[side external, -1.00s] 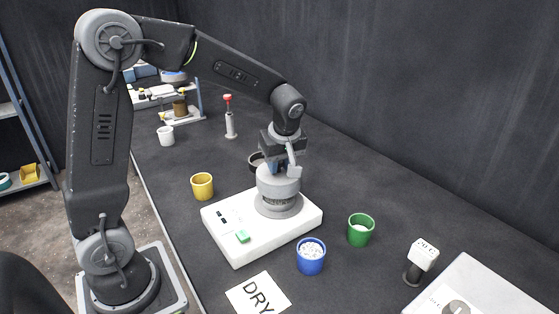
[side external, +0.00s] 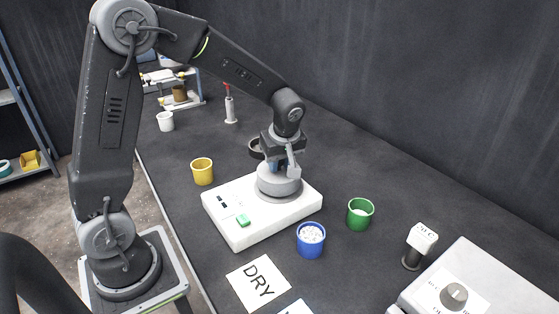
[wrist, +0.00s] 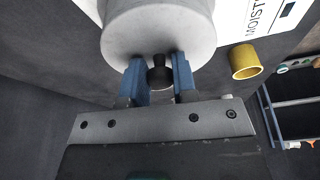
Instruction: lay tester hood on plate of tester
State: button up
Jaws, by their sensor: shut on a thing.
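The tester (side external: 240,234) is a white box with a green button and small dark displays, on the dark bench. The tester hood (side external: 279,184) is a grey round cover over the tester's plate, which it hides in the side view. The hood appears to rest on or just above the plate; I cannot tell exact contact. My gripper (side external: 283,165) points down at the hood's top. In the wrist view, its blue fingers (wrist: 159,82) are shut on the dark knob of the hood (wrist: 140,30).
A yellow cup (side external: 202,171) stands left of the tester. A blue cup (side external: 311,240) with white granules and a green cup (side external: 360,214) stand on the right. A DRY card (side external: 258,283) lies in front.

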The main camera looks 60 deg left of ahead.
jog(key=shift+f, duration=0.55)
jog(key=o, duration=1)
jog(key=shift+o, duration=0.2)
jog(key=shift+r, duration=0.1)
jog(key=v, duration=1.3)
jog(key=shift+r, duration=0.3)
jog(key=s+d+m+t+h, duration=0.1)
jog(key=s+d+m+t, duration=0.1)
jog(key=s+m, duration=0.6)
jog(key=s+d+m+t+h, duration=0.2)
jog(key=s+d+m+t, duration=0.1)
jog(key=s+m, duration=0.4)
jog(key=s+d, duration=0.1)
jog(key=s, duration=0.2)
jog(key=shift+s+r+m, duration=0.2)
jog(key=shift+r+m, duration=0.05)
jog(key=shift+m, duration=0.15)
